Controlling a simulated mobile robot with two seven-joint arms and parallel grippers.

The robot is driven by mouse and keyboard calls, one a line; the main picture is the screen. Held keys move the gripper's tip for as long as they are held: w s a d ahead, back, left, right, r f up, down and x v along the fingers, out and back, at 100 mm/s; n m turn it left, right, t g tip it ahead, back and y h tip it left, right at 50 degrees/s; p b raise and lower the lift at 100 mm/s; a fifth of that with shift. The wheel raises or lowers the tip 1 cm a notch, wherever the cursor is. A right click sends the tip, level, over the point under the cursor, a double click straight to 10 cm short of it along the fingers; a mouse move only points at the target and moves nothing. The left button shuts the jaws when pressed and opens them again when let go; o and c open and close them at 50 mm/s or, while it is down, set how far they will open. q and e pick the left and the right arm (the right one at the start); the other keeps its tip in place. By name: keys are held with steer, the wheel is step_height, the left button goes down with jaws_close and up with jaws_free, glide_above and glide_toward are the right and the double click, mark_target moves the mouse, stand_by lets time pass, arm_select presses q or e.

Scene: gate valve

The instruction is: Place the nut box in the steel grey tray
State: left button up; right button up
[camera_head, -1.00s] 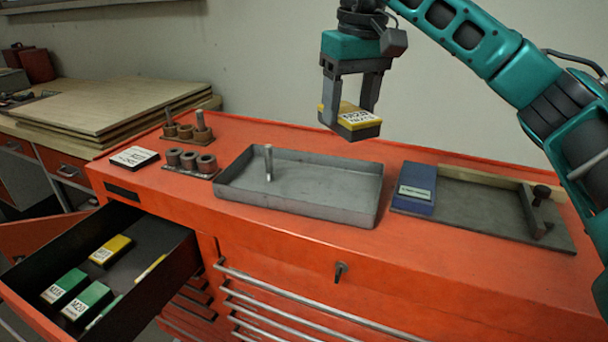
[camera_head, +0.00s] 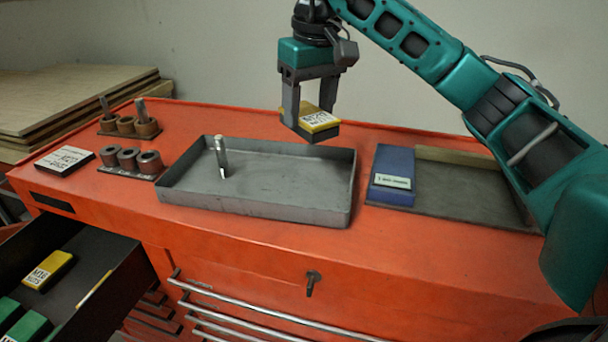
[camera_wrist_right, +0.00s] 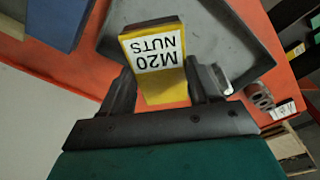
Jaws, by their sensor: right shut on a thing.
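The nut box (camera_head: 318,121) is yellow and dark grey with a white label; in the right wrist view its label (camera_wrist_right: 157,55) reads "M20 NUTS". My right gripper (camera_head: 308,112) is shut on it and holds it in the air, above the back right part of the tray in the head view. The steel grey tray (camera_head: 270,207) lies on the red cabinet top. A metal pin (camera_head: 221,157) stands upright in its left part. The tray also shows behind the box in the right wrist view (camera_wrist_right: 225,35). My left gripper is not in view.
A blue box (camera_head: 393,170) sits on a dark board (camera_head: 460,205) right of the tray. Grey rings (camera_head: 130,160), bolts (camera_head: 139,112) and a white-labelled box (camera_head: 65,160) stand left. An open drawer (camera_head: 90,275) holds yellow and green boxes.

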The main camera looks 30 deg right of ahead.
step_height(320, 180, down, 7)
step_height(320, 180, down, 4)
steer(key=shift+f, duration=0.45)
steer(key=shift+f+b, duration=0.15)
steer(key=shift+b, duration=0.15)
steer(key=o, duration=1.4)
steer(key=shift+o, duration=0.2)
